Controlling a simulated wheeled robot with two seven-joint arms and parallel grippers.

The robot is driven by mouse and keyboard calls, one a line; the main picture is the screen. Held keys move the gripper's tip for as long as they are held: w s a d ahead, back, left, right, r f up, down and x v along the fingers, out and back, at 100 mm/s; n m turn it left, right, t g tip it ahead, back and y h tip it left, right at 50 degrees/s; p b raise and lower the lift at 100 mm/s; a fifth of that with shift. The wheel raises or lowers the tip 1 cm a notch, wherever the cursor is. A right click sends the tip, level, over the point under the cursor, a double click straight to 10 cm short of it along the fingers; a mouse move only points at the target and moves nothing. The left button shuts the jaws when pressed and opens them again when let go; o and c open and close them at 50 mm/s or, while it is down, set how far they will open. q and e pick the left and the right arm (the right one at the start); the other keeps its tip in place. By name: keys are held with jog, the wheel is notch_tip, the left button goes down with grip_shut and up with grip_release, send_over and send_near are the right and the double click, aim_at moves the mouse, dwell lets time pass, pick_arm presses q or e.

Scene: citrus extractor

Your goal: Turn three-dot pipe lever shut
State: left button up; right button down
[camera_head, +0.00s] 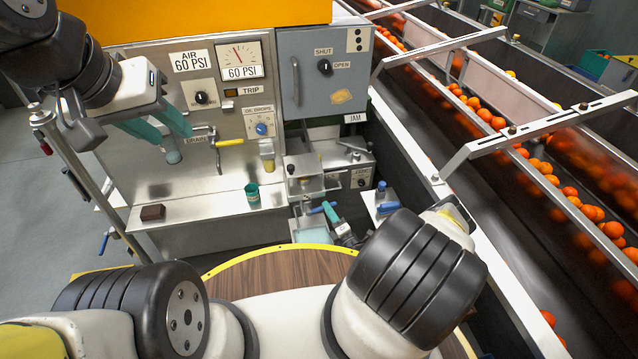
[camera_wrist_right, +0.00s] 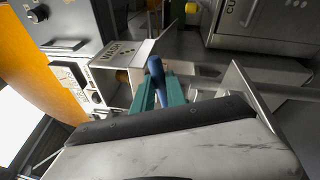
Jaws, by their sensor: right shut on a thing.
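My right gripper (camera_head: 331,212) reaches in low beside the machine's front right. Its teal fingers also show in the right wrist view (camera_wrist_right: 160,92), closed on a blue lever handle (camera_wrist_right: 156,68). In the head view that blue handle (camera_head: 318,210) sticks out to the left of the fingertips. Its pipe and any dots on it cannot be made out.
Another blue-topped part (camera_head: 381,187) stands just right of the right gripper. A yellow-handled lever (camera_head: 230,142) is on the panel. A green cup (camera_head: 252,193) and a brown block (camera_head: 152,212) sit on the steel shelf. The orange conveyor (camera_head: 500,125) runs along the right.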

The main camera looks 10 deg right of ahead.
jog(key=shift+d+f+m, duration=0.15)
jog(key=shift+f+m, duration=0.45)
jog(key=shift+m, duration=0.3)
jog(key=c, duration=1.3)
grip_release()
jog(key=shift+c, duration=0.2)
jog(key=v, duration=0.7)
jog(key=shift+s, duration=0.4)
jog(key=shift+f, duration=0.15)
jog(key=shift+c, duration=0.2)
